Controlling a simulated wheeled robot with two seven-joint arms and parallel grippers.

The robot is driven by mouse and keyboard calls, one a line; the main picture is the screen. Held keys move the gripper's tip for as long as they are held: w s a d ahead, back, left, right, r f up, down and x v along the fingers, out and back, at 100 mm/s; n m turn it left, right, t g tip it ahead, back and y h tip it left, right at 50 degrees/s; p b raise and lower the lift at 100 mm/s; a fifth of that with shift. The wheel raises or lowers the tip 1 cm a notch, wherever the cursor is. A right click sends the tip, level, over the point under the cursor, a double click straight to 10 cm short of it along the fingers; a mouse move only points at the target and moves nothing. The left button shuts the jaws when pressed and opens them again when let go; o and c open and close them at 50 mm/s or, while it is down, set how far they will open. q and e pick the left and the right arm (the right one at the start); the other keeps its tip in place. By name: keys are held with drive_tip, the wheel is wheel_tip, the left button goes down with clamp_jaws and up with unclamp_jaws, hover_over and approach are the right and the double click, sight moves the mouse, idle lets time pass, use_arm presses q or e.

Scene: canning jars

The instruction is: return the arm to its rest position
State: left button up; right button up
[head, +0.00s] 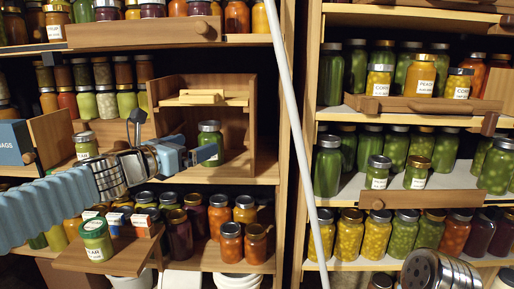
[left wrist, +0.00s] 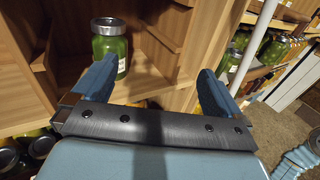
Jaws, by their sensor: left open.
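My left arm comes in from the left in the head view, and its gripper (head: 205,153) is in front of an open wooden cubby (head: 265,135). In the left wrist view the two blue fingers of this gripper (left wrist: 155,82) are spread wide with nothing between them. A green jar with a silver lid (head: 209,132) stands upright in the cubby. It also shows in the left wrist view (left wrist: 108,48), beyond the left-hand finger, which covers part of its lower side. My right gripper is not in view.
Shelves of filled jars surround the cubby. A pale pole (head: 296,120) slants between the left and right shelf units. A green labelled jar (head: 95,240) stands on a pulled-out wooden board (head: 75,262) below my left arm. Another jar (head: 86,145) stands just above the arm.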

use_arm(q)
wheel_tip(320, 180, down, 28)
drive_tip(key=w+d+r+n+g+y, duration=0.1)
drive_tip(key=w+d+n+g+y, duration=0.2)
drive_tip(key=n, duration=1.3)
drive_tip(key=s+f+n+g, duration=0.2)
drive_tip(key=s+f+n, duration=0.3)
drive_tip(key=f, duration=0.5)
drive_tip(key=s+f+n+g, duration=0.35)
drive_tip(key=f+n, duration=0.45)
drive_tip(key=f, duration=0.3)
drive_tip(key=s+f+n+g+y, duration=0.1)
drive_tip(key=s+f+n+g, duration=0.2)
drive_tip(key=s+f+n, duration=0.65)
drive_tip(key=s+f+n+g+y, duration=0.15)
drive_tip(key=s+f+n, duration=0.4)
drive_tip(key=s, duration=0.65)
wheel_tip(320, 180, up, 11)
drive_tip(key=g+p, duration=0.1)
drive_tip(key=p, duration=1.1)
drive_tip(key=shift+s+d, duration=0.15)
drive_tip(key=shift+s, duration=0.3)
